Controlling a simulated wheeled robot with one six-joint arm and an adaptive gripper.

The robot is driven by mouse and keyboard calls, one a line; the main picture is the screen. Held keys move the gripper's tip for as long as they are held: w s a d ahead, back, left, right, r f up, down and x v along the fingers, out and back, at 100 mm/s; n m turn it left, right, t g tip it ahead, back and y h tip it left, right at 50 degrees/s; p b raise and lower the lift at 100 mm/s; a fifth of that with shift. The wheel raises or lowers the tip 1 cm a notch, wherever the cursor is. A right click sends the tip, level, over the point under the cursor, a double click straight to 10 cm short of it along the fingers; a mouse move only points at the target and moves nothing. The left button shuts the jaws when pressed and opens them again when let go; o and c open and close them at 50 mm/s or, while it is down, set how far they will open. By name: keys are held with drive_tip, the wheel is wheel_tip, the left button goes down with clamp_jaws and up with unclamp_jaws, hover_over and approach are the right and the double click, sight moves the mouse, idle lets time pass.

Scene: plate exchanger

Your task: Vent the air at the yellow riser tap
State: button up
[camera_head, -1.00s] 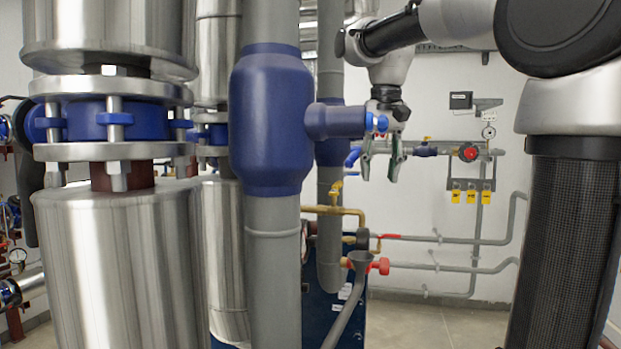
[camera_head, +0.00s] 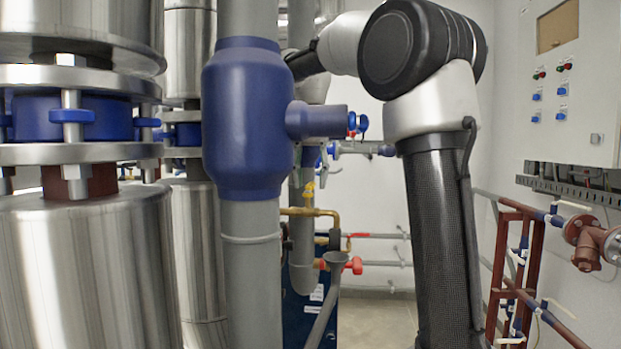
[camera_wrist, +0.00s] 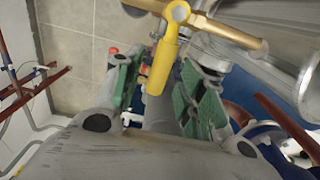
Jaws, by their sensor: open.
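The yellow riser tap (camera_head: 309,192) sits on a brass pipe beside the grey riser in the head view. In the wrist view its yellow lever (camera_wrist: 163,65) hangs from the brass fitting (camera_wrist: 225,30). My gripper (camera_wrist: 160,84) is open, with one green-padded finger on each side of the lever. In the head view the gripper is mostly hidden near the riser and the blue side stub.
A grey funnel (camera_head: 338,258) and a red-handled valve (camera_head: 354,265) are below the tap. A thick grey pipe with a blue body (camera_head: 247,120) stands close on the left. A control cabinet (camera_head: 570,90) and red-brown pipework (camera_head: 520,265) are at right.

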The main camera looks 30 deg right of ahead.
clamp_jaws()
idle(0.4)
drive_tip(key=shift+s+d+m, duration=0.3)
drive_tip(key=shift+s+m, duration=1.15)
drive_tip(key=shift+m, duration=1.55)
drive_tip(key=shift+s+d+m, duration=0.25)
drive_tip(key=shift+s+m, duration=1.15)
drive_tip(key=shift+m, duration=1.6)
drive_tip(key=shift+s+d+m, duration=0.3)
drive_tip(key=shift+s+m, duration=1.15)
drive_tip(key=shift+m, duration=1.55)
unclamp_jaws()
